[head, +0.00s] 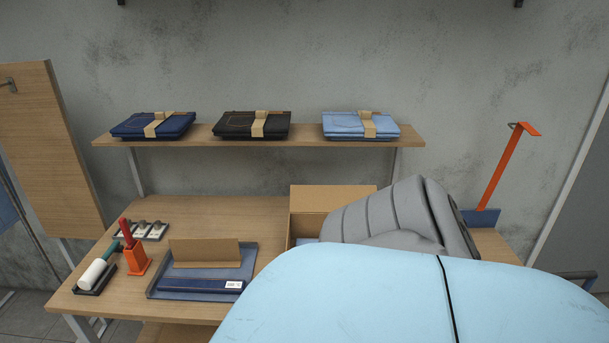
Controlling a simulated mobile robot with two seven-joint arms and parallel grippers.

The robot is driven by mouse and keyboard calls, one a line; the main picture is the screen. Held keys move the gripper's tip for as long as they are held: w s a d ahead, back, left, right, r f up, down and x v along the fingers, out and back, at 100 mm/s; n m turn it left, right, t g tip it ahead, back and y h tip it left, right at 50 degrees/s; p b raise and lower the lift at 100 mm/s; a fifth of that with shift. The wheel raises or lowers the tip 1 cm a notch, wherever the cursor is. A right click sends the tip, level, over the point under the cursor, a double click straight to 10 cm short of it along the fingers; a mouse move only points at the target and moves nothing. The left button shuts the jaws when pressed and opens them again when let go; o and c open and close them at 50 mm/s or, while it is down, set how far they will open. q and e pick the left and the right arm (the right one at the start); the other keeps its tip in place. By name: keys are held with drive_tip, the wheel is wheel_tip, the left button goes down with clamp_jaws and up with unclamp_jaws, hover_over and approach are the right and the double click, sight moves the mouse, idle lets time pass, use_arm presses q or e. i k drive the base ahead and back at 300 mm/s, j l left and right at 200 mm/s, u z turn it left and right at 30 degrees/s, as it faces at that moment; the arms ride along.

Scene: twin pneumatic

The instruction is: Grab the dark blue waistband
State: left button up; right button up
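A folded dark blue garment (150,126) with a tan paper band lies at the left of the wall shelf. On the table below, a long dark blue strip (195,285) with a white label lies along the front of a blue tray (245,262). I cannot tell for sure which of these is the dark blue waistband. Neither of my grippers shows in the head view. A grey ribbed arm part and a large light blue rounded part, seemingly mine, fill the lower right and hide that side of the table.
A black folded garment (250,125) and a light blue one (360,125) share the shelf (205,135). A cardboard piece (205,252) stands in the tray. An open cardboard box (330,198), an orange holder (135,260) and a white roller (92,275) are on the table.

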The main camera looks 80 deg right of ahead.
sight(212, 285)
drive_tip(key=z, duration=2.2)
